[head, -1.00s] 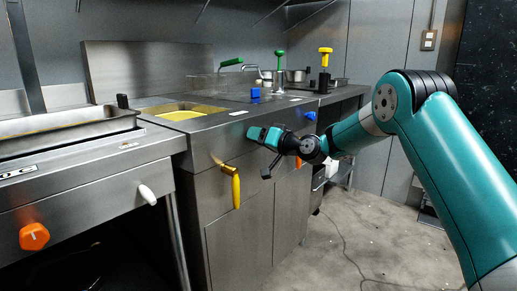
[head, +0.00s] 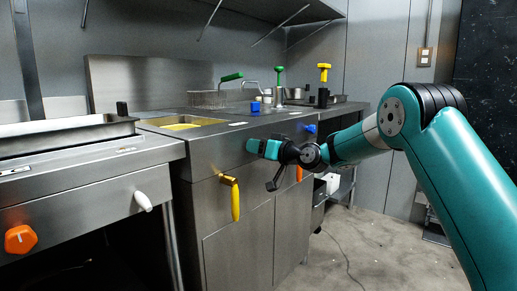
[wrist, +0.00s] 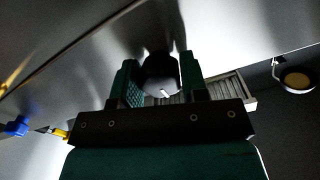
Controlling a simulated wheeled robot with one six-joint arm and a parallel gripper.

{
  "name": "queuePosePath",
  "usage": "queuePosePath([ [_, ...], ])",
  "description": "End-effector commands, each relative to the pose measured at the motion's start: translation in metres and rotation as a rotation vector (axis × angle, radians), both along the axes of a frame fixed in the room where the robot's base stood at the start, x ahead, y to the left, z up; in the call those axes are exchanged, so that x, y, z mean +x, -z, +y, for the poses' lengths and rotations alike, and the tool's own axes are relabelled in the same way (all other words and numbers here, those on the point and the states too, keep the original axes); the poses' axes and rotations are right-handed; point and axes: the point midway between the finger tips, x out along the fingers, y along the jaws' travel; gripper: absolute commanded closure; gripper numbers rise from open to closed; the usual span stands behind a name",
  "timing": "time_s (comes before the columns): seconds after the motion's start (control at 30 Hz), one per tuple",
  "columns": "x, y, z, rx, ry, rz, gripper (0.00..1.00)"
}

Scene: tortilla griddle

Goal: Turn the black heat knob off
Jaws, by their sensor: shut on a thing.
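The black heat knob (wrist: 160,75) shows in the wrist view on the shiny steel front panel, with a pale mark on its face. My gripper (wrist: 160,68) has one teal finger on each side of it and is shut on it. In the head view my gripper (head: 262,148) is at the steel counter's front (head: 215,150), above and right of a yellow handle. There the knob is hidden behind my fingers. The mark's setting cannot be read.
A yellow handle (head: 235,200) and a blue knob (head: 310,128) stick out from the same front. An orange knob (head: 19,239) and a white knob (head: 143,201) are on the left unit. Open floor (head: 365,245) lies at the right.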

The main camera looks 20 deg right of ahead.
Motion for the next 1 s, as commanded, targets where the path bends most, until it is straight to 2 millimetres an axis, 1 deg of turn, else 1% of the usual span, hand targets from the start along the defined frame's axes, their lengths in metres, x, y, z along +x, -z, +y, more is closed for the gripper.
queuePosePath([
  [0.07,0.000,0.002,0.000,-0.003,0.000,0.002,0.83],
  [0.1,0.000,0.002,0.000,-0.003,0.000,0.002,0.53],
  [0.17,0.000,0.001,0.000,-0.003,0.000,0.002,0.39],
  [0.2,0.000,0.001,0.000,-0.001,0.000,0.002,0.34],
  [0.47,0.000,0.000,-0.001,-0.001,0.001,0.001,0.34],
  [0.57,-0.005,0.000,-0.005,-0.001,0.002,0.003,0.34],
  [0.67,-0.016,0.000,-0.014,-0.001,0.003,0.003,0.34],
  [0.77,-0.034,0.000,-0.027,0.001,0.004,0.004,0.34],
  [1.0,-0.085,0.001,-0.065,0.002,0.005,0.005,0.34],
])
